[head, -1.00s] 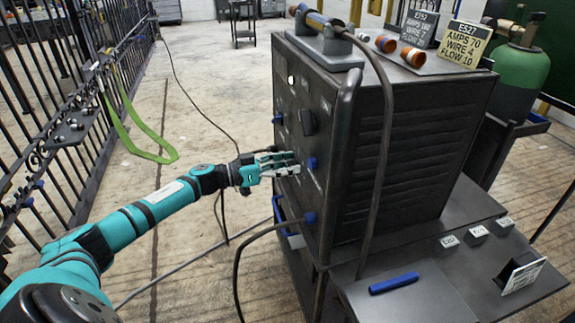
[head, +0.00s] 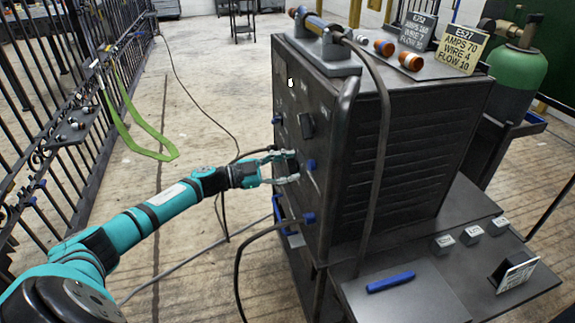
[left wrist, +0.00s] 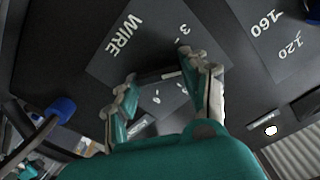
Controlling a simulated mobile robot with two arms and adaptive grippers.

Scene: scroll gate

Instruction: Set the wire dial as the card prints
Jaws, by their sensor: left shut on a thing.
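My left gripper (head: 297,167) is at the front panel of the dark machine (head: 420,150). In the left wrist view its two fingers (left wrist: 165,78) are shut on the dark wire dial (left wrist: 160,76), under the printed word WIRE (left wrist: 126,33). A number 3 shows beside the dial; other numbers around it are partly covered, and its pointer is unclear. The yellow card (head: 461,48) on top reads ES27, AMPS 70, WIRE 4, FLOW 10. A grey card (head: 417,31) beside it is hard to read. My right gripper is out of view.
A cable joins the panel at a blue plug (head: 309,217) below. A side shelf holds a blue rod (head: 391,282). A green cylinder (head: 518,78) stands behind.

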